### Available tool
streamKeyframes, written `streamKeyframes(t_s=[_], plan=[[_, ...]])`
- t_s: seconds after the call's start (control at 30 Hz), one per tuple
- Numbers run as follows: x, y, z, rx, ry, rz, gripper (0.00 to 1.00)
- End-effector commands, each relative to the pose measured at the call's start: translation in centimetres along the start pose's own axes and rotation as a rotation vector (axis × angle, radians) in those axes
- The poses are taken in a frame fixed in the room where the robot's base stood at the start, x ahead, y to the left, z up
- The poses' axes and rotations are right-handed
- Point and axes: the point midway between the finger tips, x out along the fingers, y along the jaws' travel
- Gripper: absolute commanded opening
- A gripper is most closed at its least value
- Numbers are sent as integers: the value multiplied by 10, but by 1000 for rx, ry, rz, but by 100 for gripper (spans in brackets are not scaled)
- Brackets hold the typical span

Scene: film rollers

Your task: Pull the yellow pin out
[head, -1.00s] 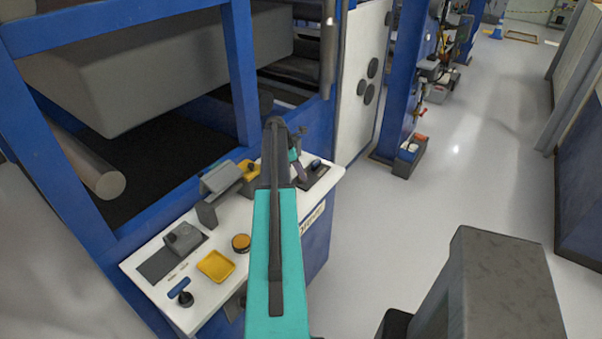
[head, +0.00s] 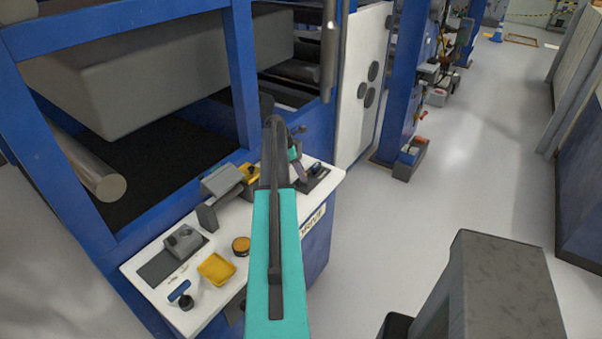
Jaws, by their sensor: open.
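A yellow piece (head: 249,173) shows beside a grey angled holder (head: 222,180) on the white panel top, just left of my arm. It looks like the yellow pin, but it is small and partly covered by my arm, so I cannot tell how deep it sits. My arm reaches over the panel and bends down at its far end. My gripper (head: 297,163) shows only in part behind the arm, to the right of the yellow piece and apart from it. It is open, and nothing shows between its fingers.
The white panel (head: 150,280) also carries a yellow tray (head: 215,269), an orange round knob (head: 241,246), a grey block (head: 183,241) and a blue-handled lever (head: 180,293). Blue frame posts (head: 241,75) rise behind. Open floor (head: 470,190) lies to the right.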

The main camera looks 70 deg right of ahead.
Motion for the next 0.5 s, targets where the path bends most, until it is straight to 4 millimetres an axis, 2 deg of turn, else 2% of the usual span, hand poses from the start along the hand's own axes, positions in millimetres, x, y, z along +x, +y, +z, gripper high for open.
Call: streamKeyframes(t_s=[0.17, 0.5], plan=[[-12, 0, 0, 1, 0, 2, 40], [-55, 0, 0, 1, 0, 2, 40]])
